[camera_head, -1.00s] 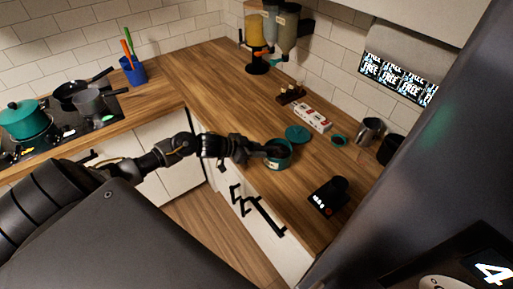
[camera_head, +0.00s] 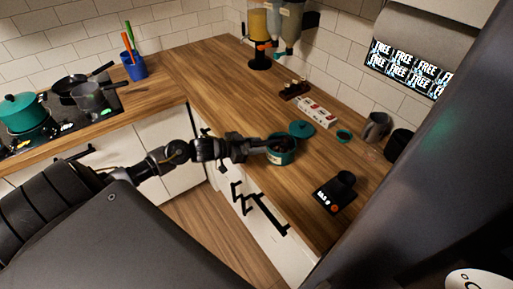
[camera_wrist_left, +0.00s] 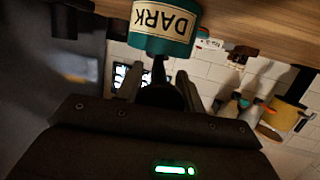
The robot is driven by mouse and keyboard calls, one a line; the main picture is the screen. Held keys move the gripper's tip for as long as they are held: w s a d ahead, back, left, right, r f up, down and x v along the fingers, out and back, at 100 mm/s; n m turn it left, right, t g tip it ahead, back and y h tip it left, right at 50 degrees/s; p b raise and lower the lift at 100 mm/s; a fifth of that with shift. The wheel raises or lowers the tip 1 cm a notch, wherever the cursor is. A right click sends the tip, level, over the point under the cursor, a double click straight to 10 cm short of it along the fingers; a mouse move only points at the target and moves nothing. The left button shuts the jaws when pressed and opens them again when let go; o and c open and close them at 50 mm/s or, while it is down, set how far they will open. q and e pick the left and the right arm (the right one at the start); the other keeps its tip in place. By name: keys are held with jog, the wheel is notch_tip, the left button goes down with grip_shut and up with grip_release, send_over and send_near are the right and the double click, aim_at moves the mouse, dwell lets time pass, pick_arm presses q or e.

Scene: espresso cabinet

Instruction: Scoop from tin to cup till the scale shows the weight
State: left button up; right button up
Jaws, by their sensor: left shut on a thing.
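The teal tin (camera_head: 283,157) stands open on the wooden counter; its "DARK" label shows upside down in the left wrist view (camera_wrist_left: 165,42). My left gripper (camera_head: 262,145) is at the tin's left rim, shut on a dark scoop. The scoop's handle (camera_wrist_left: 159,72) shows between the fingers in the left wrist view, pointing to the tin. Its bowl is hard to make out, so I cannot tell its load. A small black cup (camera_head: 346,179) stands on the black scale (camera_head: 330,197). The lit scale reading is too small to read surely. My right gripper is not in view.
A teal lid (camera_head: 301,129) lies behind the tin. A white-and-red box (camera_head: 318,112), a small teal dish (camera_head: 344,136), a metal pitcher (camera_head: 376,128) and a dark canister (camera_head: 398,146) stand near the wall. The counter between tin and scale is clear.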

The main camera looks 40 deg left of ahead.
aim_at(253, 143)
pick_arm(q)
jog(key=shift+s+a+r+t+h+b, duration=0.2)
jog(key=shift+t+h+b, duration=0.4)
jog(key=shift+b, duration=1.15)
jog(key=shift+s+r, duration=0.1)
jog(key=shift+r, duration=0.1)
jog(key=shift+s+r+t+p, duration=0.15)
jog(key=shift+r+t+p, duration=0.15)
jog(key=shift+r+p, duration=1.15)
jog(key=shift+a, duration=0.1)
